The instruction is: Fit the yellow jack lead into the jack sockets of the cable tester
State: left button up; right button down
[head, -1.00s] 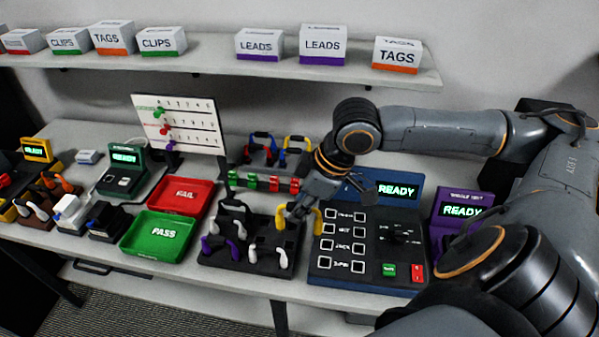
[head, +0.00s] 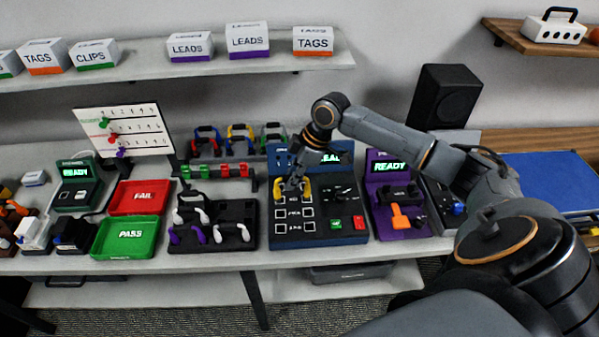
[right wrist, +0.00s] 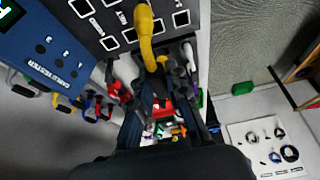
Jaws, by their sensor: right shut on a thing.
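The yellow jack lead (head: 279,190) is in my right gripper (head: 293,187), which is shut on it from above. Its yellow ends show on both sides of the fingers, over the upper left of the cable tester (head: 345,236). The tester has a dark sloping face with rows of paired, white-framed sockets (head: 294,213); the lead hides the top row. I cannot tell whether the lead touches the face. The right wrist view shows one yellow arm of the lead (right wrist: 147,28) beyond my gripper, against the tester face. Socket labels are too small to read surely. My left gripper is not in view.
A black rack (head: 210,243) with white and purple leads stands left of the tester. A purple tester (head: 385,222) stands close on its right. Behind are a rail of red and green clips (head: 217,171) and hanging leads. Green (head: 124,253) and red (head: 153,198) trays lie further left.

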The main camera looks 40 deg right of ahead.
jog(key=shift+s+d+f, duration=0.1)
jog(key=shift+d+f, duration=0.1)
jog(key=shift+f, duration=0.2)
notch_tip(320, 180, down, 5)
jog(key=b, duration=0.4)
jog(key=shift+f+b, duration=0.15)
jog(key=shift+b, duration=0.2)
jog(key=shift+p, duration=0.8)
dwell(0.5)
jog(key=shift+f, duration=0.75)
dwell(1.1)
jog(key=shift+f+p, duration=0.1)
jog(key=shift+p, duration=0.2)
dwell(0.3)
